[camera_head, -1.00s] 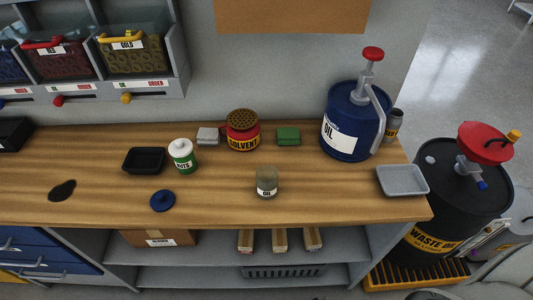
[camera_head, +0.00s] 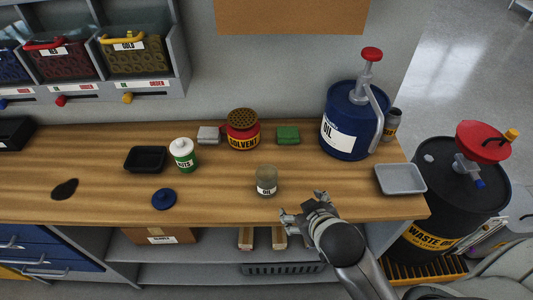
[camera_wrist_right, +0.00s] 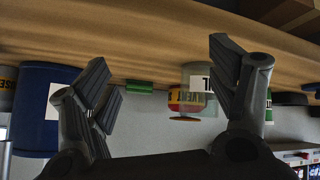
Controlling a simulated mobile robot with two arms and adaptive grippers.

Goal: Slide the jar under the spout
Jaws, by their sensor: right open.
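A small clear jar (camera_head: 266,181) with an oil label stands upright on the workbench, near its front edge. A blue oil drum (camera_head: 350,122) with a red-topped pump stands at the bench's back right, and its grey spout (camera_head: 379,113) hangs down on the drum's right side. My right gripper (camera_head: 303,206) is open and empty, at the bench's front edge, right of the jar and apart from it. In the right wrist view, which looks upside down, the jar (camera_wrist_right: 197,82) shows between the open fingers, partly behind one. My left gripper is not in view.
A grey tray (camera_head: 401,180) sits at the bench's right end. A red solvent can (camera_head: 243,137), a green block (camera_head: 288,135), a white-and-green bottle (camera_head: 183,157) and a blue lid (camera_head: 164,199) stand around the jar. The wood between jar and drum is clear.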

